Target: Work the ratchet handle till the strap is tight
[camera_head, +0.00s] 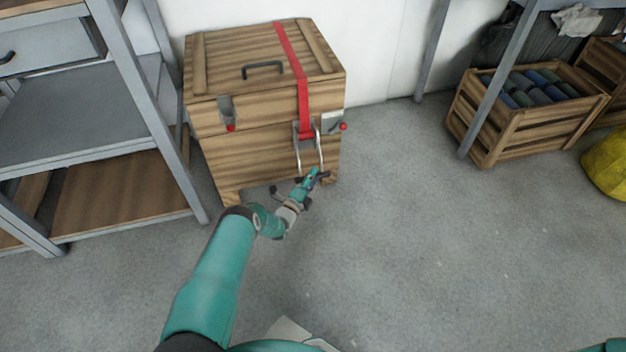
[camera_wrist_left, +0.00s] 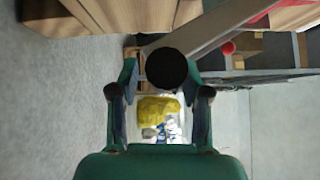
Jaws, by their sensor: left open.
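A wooden chest (camera_head: 240,160) stands against the wall with a red strap (camera_head: 292,60) over its lid and down its front. The ratchet (camera_head: 305,133) is at the strap's lower end on the front. Its pale metal handle (camera_head: 298,152) hangs down, with a dark grip near my left gripper (camera_head: 315,176). In the left wrist view the round black end of the grip (camera_wrist_left: 166,68) shows between the spread fingers of my left gripper (camera_wrist_left: 160,95), and a grey handle bar (camera_wrist_left: 215,27) runs up right. The fingers are open; contact cannot be told. My right gripper is out of view.
A metal shelf unit (camera_head: 80,115) stands close on the chest's left. A slatted crate (camera_head: 520,135) with rolls and a yellow bag (camera_head: 606,165) are at the right. The chest has a black lid handle (camera_head: 262,68) and red-knobbed latches.

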